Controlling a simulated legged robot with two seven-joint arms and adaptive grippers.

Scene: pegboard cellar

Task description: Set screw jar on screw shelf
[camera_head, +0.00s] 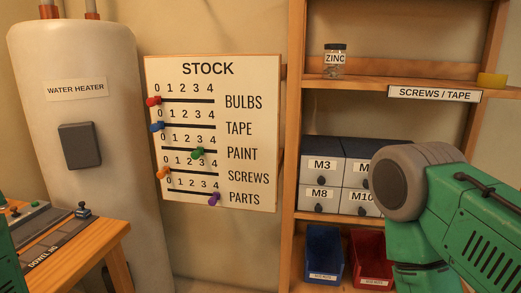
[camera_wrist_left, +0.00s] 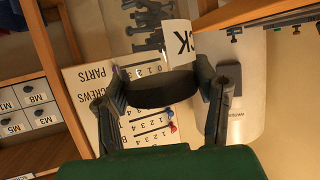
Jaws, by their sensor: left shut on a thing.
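A clear jar (camera_wrist_left: 145,22) with a black lid, several grey screws inside and a white label partly reading "CK" shows in the left wrist view. My left gripper (camera_wrist_left: 165,90) is shut on it, with a finger on each side of the lid. That view is upside down, so the jar looks roughly upright. Neither this jar nor my left gripper shows in the head view. The shelf (camera_head: 370,84) labelled "SCREWS / TAPE" is at the upper right of the head view. A jar labelled "ZINC" (camera_head: 335,62) stands on its left part. My right gripper is out of view.
A yellow item (camera_head: 492,80) sits at the shelf's right end, with free room between it and the ZINC jar. Below are grey drawers (camera_head: 321,180), a blue bin (camera_head: 324,250) and a red bin (camera_head: 369,255). A stock board (camera_head: 235,90), water heater (camera_head: 75,130) and wooden bench (camera_head: 85,250) stand left.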

